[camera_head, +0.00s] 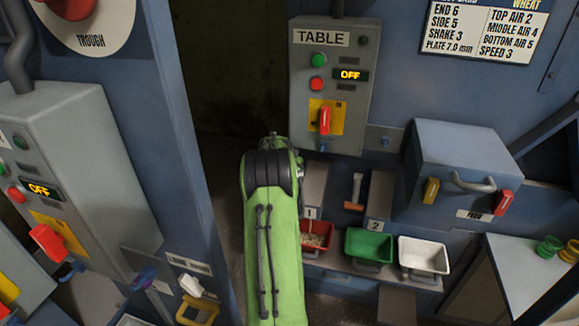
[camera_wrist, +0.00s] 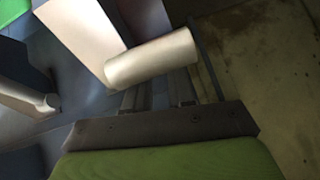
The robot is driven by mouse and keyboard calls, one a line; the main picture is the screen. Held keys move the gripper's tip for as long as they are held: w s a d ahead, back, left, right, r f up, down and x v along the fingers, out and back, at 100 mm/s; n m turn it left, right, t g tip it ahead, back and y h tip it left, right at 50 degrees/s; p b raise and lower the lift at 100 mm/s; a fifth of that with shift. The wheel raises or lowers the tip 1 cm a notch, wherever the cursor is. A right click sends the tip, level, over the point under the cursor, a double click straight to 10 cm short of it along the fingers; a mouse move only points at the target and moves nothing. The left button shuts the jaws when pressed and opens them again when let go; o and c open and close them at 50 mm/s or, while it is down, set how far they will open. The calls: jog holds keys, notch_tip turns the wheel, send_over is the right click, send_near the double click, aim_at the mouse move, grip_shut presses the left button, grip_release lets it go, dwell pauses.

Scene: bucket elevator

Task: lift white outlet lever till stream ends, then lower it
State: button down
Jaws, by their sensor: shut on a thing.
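The white outlet lever's handle (camera_wrist: 152,58) is a pale, tilted cylinder in the wrist view. My gripper (camera_wrist: 158,88) is shut on it, with both dark fingers meeting its lower side. In the head view my green arm hides the gripper and this lever. A grey outlet marked 1 (camera_head: 315,187) shows just right of my arm. A thin pale stream (camera_head: 308,227) seems to fall below it into the red tray (camera_head: 325,229), which holds some grain; the stream is small and partly hidden.
A green tray (camera_head: 369,246) and a white tray (camera_head: 423,255) stand beside the red one. The TABLE control box (camera_head: 333,85) is above. A blue post (camera_head: 195,150) stands left of my arm.

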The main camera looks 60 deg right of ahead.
jog(key=shift+w+a+f, duration=0.35)
jog(key=shift+a+f, duration=0.05)
jog(key=shift+f, duration=0.1)
jog(key=c, duration=1.1)
grip_release()
jog(key=shift+c, duration=0.2)
jog(key=o, duration=0.5)
jog(key=shift+r, duration=0.2)
jog(key=o, duration=0.6)
jog(key=shift+s+d+r, duration=0.1)
jog(key=shift+s+d, duration=0.05)
jog(key=shift+o, duration=0.2)
jog(key=v, duration=1.5)
jog(key=shift+a+r, duration=0.2)
jog(key=shift+r, duration=0.05)
